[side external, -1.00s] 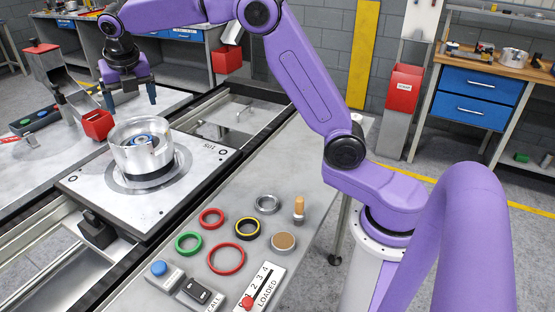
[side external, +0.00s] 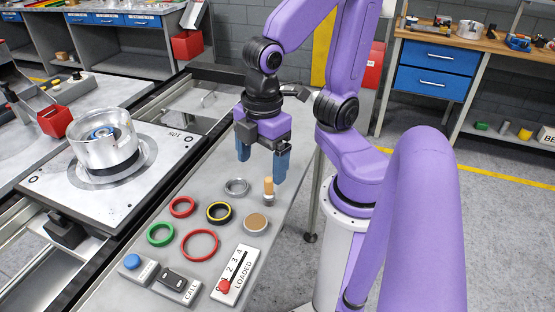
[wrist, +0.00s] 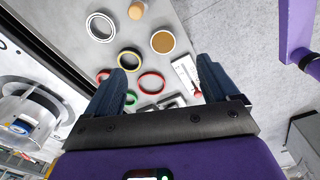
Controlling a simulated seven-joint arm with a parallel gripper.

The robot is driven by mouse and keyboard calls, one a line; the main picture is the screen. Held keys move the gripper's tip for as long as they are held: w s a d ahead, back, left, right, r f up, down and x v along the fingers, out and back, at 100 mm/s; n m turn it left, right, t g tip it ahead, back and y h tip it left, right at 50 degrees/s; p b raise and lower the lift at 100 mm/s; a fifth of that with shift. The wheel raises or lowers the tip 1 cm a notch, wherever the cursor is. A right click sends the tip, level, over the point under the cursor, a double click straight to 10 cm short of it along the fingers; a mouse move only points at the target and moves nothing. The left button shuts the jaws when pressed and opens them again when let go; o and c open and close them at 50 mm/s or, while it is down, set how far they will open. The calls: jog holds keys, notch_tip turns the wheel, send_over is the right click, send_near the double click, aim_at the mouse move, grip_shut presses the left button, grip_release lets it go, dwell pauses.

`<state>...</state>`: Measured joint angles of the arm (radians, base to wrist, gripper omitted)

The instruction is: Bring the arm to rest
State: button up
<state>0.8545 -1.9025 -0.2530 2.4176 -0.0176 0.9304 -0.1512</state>
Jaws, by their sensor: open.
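My gripper (side external: 262,168) is open and empty, its two blue fingers pointing down above the far end of the grey bench near the wooden-handled tool. In the wrist view the fingers (wrist: 163,80) stand wide apart with nothing held between them. A silver clutch housing (side external: 105,145) with a blue-ringed centre sits upright on the pallet (side external: 150,185), well to the left of my gripper. Part of the housing also shows at the left edge of the wrist view (wrist: 22,112).
On the bench (side external: 205,275) lie red rings (side external: 201,245), a green ring (side external: 160,234), a black-yellow ring (side external: 219,212), a silver ring (side external: 236,187), a brown disc (side external: 255,223) and a wooden-handled tool (side external: 268,190). A LOADED slider panel (side external: 238,272), CALL box (side external: 180,284) and blue button (side external: 132,262) stand at the front.

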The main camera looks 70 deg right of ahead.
jog(key=s+d, duration=0.1)
jog(key=s+f+m, duration=0.1)
jog(key=shift+s+d, duration=0.35)
